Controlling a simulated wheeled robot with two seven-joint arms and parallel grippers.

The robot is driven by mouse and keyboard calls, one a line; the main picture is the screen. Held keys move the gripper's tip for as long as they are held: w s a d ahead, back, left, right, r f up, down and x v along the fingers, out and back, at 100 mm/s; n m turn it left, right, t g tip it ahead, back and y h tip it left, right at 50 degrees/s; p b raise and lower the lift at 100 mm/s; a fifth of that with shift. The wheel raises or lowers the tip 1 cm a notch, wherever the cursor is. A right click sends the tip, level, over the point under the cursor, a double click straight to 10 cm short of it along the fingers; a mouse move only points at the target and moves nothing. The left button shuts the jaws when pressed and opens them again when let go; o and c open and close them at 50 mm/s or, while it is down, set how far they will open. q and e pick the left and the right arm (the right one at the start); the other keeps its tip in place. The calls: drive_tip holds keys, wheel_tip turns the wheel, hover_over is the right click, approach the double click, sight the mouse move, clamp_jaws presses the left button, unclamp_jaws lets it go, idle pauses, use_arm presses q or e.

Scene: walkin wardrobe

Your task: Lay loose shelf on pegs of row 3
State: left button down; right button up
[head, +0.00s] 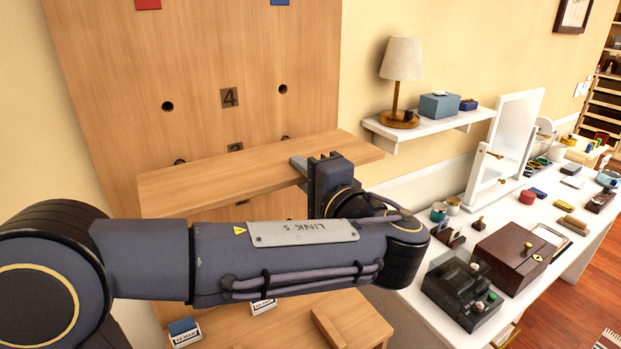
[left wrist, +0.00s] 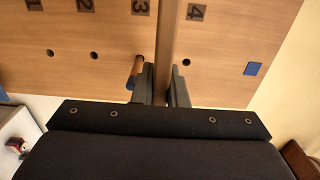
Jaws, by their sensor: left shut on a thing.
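The loose shelf (head: 220,180) is a long, light wood board, held roughly level in front of the wooden panel (head: 200,60). My left gripper (head: 303,168) is shut on it near its front edge, right of its middle. In the left wrist view the shelf (left wrist: 168,40) appears edge-on between the fingers (left wrist: 163,88), between the number 3 (left wrist: 139,7) and number 4 (left wrist: 197,12) plates. A brown peg (left wrist: 136,66) with a blue end stands in row 3, close beside one finger. The shelf partly hides row 3 in the head view. I cannot tell if it touches any peg.
Row 4 holes (head: 168,106) are empty. A white wall shelf (head: 440,125) with a lamp (head: 400,75) is just right of the loose shelf's end. A white dressing table (head: 560,250) with a mirror and many small items stands at the right. A wooden surface (head: 280,325) lies below.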

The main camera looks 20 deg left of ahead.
sight(278, 148)
use_arm(q)
drive_tip(key=x, duration=0.9)
drive_tip(key=shift+f+b, duration=0.1)
drive_tip(key=shift+b, duration=0.25)
drive_tip(key=shift+w+a+f+b, duration=0.4)
drive_tip(key=shift+f+b, duration=0.65)
drive_tip(key=shift+b, duration=0.05)
drive_tip(key=shift+f+b, duration=0.3)
drive_tip(key=shift+b, duration=0.05)
drive_tip(key=c, duration=1.4)
unclamp_jaws()
drive_tip(key=shift+o, duration=0.2)
drive_tip(key=shift+s+d, duration=0.1)
drive_tip(key=shift+d, duration=0.05)
drive_tip(key=shift+b+v, duration=0.75)
drive_tip(key=shift+v, duration=3.05)
